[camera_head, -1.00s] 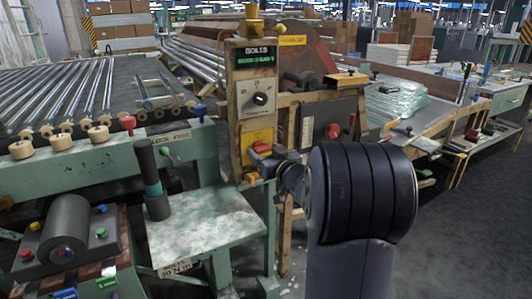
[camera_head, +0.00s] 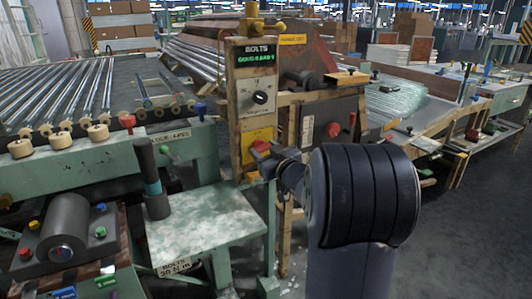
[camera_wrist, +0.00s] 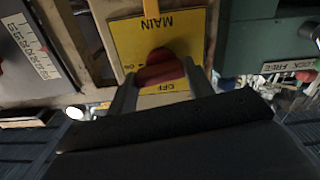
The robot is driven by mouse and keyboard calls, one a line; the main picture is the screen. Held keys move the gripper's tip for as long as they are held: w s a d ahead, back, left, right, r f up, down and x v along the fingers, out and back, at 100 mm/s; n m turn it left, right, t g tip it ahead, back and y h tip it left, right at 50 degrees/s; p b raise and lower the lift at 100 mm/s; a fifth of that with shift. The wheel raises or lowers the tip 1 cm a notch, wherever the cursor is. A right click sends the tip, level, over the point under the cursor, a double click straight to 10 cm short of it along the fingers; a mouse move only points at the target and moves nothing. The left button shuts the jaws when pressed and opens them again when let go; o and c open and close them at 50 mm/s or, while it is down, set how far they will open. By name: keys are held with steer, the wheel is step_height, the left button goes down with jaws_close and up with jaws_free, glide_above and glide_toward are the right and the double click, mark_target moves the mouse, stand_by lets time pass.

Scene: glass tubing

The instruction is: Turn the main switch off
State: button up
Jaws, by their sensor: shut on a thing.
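The main switch (camera_wrist: 160,66) is a red handle on a yellow plate (camera_wrist: 190,28) marked MAIN, OFF and ON. The plate appears upside down in the wrist view. My gripper (camera_wrist: 162,82) has one finger on each side of the red handle and is shut on it. The handle lies roughly across the wrist view, tilted slightly. Its exact setting is hard to read. In the head view, the red switch (camera_head: 260,147) shows on the front of the wooden post, with my gripper (camera_head: 266,164) at it; my arm hides part of this area.
Above the switch is a control panel with a black knob (camera_head: 260,97) and a green-lit BOLTS display (camera_head: 256,57). A grey box with a red knob (camera_head: 333,130) stands to the right. A green side table (camera_head: 205,225) and roller conveyor (camera_head: 60,95) are at left.

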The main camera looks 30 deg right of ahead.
steer(key=n+b, duration=0.1)
steer(key=n, duration=0.3)
steer(key=shift+f+n+b, duration=0.1)
steer(key=shift+n+b, duration=0.2)
steer(key=shift+b, duration=0.1)
steer(key=n+b, duration=0.1)
steer(key=n, duration=0.2)
steer(key=shift+a+n+b, duration=0.1)
steer(key=shift+n+b, duration=0.2)
steer(key=shift+b, duration=0.05)
steer(key=n+b, duration=0.2)
steer(key=n, duration=0.2)
steer(key=shift+a+n+b, duration=0.1)
steer(key=shift+n+b, duration=0.85)
steer(key=shift+n, duration=1.15)
steer(key=o, duration=1)
steer(key=shift+s, duration=0.1)
